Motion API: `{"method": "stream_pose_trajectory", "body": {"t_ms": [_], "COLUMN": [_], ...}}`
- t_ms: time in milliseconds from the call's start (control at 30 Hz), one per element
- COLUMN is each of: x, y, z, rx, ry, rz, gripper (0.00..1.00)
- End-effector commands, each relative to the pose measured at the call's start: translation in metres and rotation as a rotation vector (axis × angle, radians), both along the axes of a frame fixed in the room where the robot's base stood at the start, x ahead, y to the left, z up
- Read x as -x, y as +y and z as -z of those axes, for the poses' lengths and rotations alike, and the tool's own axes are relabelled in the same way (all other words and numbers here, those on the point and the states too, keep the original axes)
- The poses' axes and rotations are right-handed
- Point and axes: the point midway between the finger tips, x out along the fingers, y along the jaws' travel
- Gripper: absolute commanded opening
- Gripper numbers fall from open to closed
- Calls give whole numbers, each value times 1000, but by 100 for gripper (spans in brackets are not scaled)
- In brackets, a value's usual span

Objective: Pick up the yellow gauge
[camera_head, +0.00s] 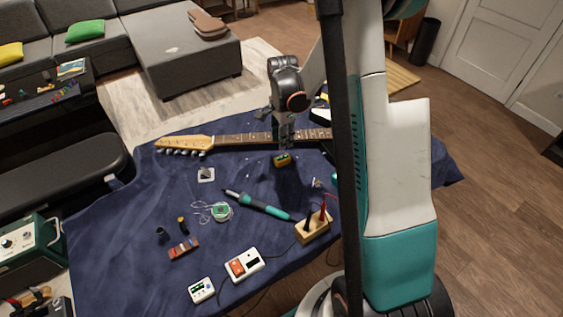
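The yellow gauge (282,160) is a small yellow block with a dark and green face. It shows just in front of the guitar neck, over the blue cloth. My gripper (285,147) points down directly above it, with its fingertips at or very near the gauge's upper edge. I cannot tell whether the fingers are closed on the gauge, or whether it rests on the cloth or is held above it. A dark shadow lies on the cloth just below the gauge.
A guitar neck (229,140) lies across the back of the blue-covered table (130,240). A teal soldering iron (262,207), a wooden block with probes (313,227), a white switch box (243,265) and a white meter (201,290) lie nearer. My arm hides the table's right part.

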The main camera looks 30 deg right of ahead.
Motion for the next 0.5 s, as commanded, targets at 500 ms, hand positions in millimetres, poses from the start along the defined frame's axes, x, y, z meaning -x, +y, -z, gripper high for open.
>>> {"method": "stream_pose_trajectory", "body": {"t_ms": [500], "x": [0], "y": [0], "z": [58], "rx": [0], "ry": [-1], "rz": [-2], "gripper": [30]}}
